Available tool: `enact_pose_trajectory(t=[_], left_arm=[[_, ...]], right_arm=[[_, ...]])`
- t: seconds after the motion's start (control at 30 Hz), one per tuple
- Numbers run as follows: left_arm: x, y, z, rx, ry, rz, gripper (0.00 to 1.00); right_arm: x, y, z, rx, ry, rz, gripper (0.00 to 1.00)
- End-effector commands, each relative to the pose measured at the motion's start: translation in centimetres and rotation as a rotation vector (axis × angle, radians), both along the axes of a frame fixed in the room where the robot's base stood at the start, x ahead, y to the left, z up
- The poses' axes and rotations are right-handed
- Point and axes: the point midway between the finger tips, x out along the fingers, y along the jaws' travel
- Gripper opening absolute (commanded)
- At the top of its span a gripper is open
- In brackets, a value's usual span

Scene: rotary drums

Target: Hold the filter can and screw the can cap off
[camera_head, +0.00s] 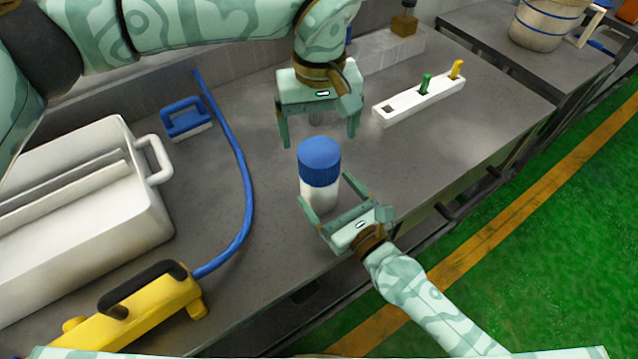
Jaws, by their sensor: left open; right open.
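The filter can (318,195) is a white cylinder standing upright on the grey bench, near its front edge. Its blue can cap (320,162) sits on top. My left gripper (319,138) is open, pointing down above and behind the cap, with its fingers spread wide; it appears apart from the cap. My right gripper (332,190) is open at the front right of the can, low down, with one finger on each side of the can's lower body. I cannot tell whether its fingers touch the can. The can's lower right part is partly hidden by the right gripper.
A white bin (150,205) with a handle stands at left. A yellow tool (150,310) with a blue hose (245,190) lies front left. A blue-handled brush (186,117) lies behind. A white rack (420,97) holds green and yellow pegs at right. The bench (265,235) is clear around the can.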

Motion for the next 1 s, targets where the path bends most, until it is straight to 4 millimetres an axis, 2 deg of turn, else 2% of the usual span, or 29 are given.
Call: enact_pose_trajectory(t=[0.1,0.23,0.6,0.9,0.93,1.0], left_arm=[[0.0,0.0,0.0,0.000,0.000,0.000,0.87],[0.0,0.0,0.0,0.000,0.000,0.000,0.87],[0.0,0.0,0.0,0.000,0.000,0.000,0.87],[0.0,0.0,0.0,-0.001,0.002,0.000,0.87],[0.0,0.0,-0.1,-0.001,0.002,-0.001,0.87],[-0.1,-0.1,-0.1,-0.003,0.004,0.000,0.87]], right_arm=[[1.7,1.2,0.1,0.002,-0.001,0.000,0.87],[2.8,1.9,0.0,0.000,0.000,-0.001,0.87],[3.2,2.2,0.0,-0.001,0.001,0.001,0.87],[3.2,2.2,0.0,-0.001,0.001,0.000,0.04],[3.2,2.2,0.0,-0.001,0.001,0.000,0.00],[3.2,2.2,0.0,-0.001,0.001,0.000,0.00]])
